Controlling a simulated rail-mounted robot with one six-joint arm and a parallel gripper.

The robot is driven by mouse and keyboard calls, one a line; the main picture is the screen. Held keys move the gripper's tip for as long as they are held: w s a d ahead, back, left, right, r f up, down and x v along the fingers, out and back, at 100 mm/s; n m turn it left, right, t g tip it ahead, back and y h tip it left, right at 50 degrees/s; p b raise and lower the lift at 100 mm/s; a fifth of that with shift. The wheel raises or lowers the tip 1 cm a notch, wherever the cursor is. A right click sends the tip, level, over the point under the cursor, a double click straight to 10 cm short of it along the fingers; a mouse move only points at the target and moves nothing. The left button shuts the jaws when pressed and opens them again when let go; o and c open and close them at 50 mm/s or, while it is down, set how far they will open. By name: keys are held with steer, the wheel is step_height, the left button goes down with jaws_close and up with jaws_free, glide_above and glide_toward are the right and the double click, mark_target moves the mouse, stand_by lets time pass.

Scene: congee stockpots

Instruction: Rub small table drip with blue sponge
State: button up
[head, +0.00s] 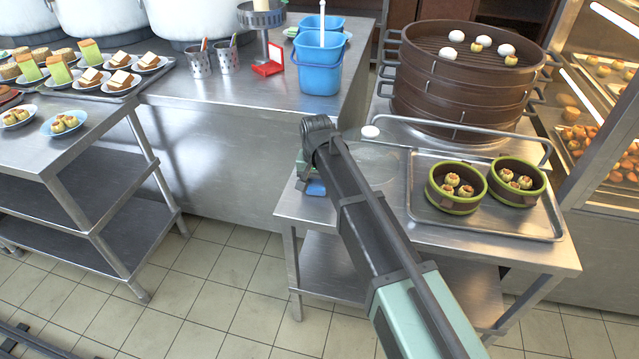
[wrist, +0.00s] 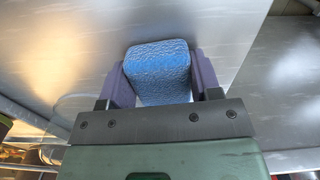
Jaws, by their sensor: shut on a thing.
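The blue sponge (wrist: 158,72) is between the two purple fingers of my gripper (wrist: 160,80) in the wrist view, with a finger against each side. In the head view the sponge (head: 316,188) shows low at the left end of the small steel table (head: 400,232), beside my arm. My gripper is mostly hidden behind my arm there. The sponge is at or just above the tabletop; I cannot tell whether it touches. A faint greyish round patch (head: 376,160), possibly the drip, shows on the table just right of my arm.
A metal tray (head: 425,213) with two bamboo baskets of dumplings covers the table's right part. A large brown steamer (head: 455,95) stands behind, and a white bun (head: 370,132) is near the back edge. A blue bucket (head: 320,78) stands on the rear counter.

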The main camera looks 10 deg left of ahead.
steer(key=shift+r+p, duration=2.9)
steer(key=shift+r, duration=0.05)
step_height(320, 180, up, 3)
steer(key=p, duration=0.3)
steer(key=shift+r, duration=0.1)
steer(key=shift+a, duration=0.1)
